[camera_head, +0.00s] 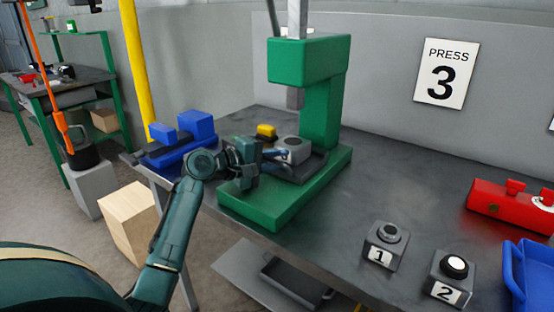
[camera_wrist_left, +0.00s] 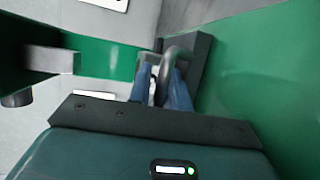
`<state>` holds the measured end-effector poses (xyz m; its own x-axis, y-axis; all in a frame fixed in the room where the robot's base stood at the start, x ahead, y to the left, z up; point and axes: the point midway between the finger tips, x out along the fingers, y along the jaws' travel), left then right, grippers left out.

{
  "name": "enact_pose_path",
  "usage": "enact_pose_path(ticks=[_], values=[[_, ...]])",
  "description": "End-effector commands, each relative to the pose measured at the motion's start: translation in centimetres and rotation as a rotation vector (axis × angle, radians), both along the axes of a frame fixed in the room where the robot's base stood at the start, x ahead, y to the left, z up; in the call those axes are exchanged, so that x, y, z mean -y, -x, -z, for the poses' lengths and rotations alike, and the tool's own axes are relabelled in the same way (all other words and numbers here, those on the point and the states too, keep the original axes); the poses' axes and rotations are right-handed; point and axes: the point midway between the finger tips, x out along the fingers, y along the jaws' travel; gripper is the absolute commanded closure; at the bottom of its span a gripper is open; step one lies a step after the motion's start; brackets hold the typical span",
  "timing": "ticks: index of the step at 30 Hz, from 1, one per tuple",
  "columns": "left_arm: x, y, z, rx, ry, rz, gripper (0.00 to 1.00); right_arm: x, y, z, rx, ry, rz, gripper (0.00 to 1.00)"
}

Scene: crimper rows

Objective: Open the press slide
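The green press (camera_head: 335,125) stands on the dark workbench. Its slide (camera_head: 305,167), a dark plate bearing a grey round-topped block (camera_head: 292,150), sits on the green base under the press head. My left gripper (camera_head: 284,154) is at the near left side of the slide, its blue fingers pointing at it. In the left wrist view a grey looped handle (camera_wrist_left: 182,52) stands in front of a dark plate edge (camera_wrist_left: 200,65), and my left gripper's fingers (camera_wrist_left: 163,85) are around or beside it. I cannot tell whether they are closed on it. My right gripper is not in view.
Button boxes 1 (camera_head: 385,247) and 2 (camera_head: 449,279) sit at the bench front. A red box (camera_head: 500,203) and a blue bin (camera_head: 535,270) are at right.

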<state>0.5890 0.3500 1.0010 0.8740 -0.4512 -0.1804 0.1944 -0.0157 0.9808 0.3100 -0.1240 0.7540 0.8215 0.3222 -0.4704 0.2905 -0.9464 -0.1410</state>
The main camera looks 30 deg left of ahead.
Motion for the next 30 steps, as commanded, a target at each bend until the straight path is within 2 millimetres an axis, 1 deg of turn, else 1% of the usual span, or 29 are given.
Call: enact_pose_path(ticks=[2,9,10,30], values=[[0.0,0.01,0.01,0.0,0.0,0.0,0.8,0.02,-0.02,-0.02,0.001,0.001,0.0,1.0],[-0.01,0.03,0.01,0.0,0.001,0.0,0.99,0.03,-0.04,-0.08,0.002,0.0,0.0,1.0],[-0.01,0.03,0.02,0.0,0.001,0.0,1.0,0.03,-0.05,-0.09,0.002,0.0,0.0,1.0],[-0.03,0.05,0.0,-0.003,0.001,0.001,1.0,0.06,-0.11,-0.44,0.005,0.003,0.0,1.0]])
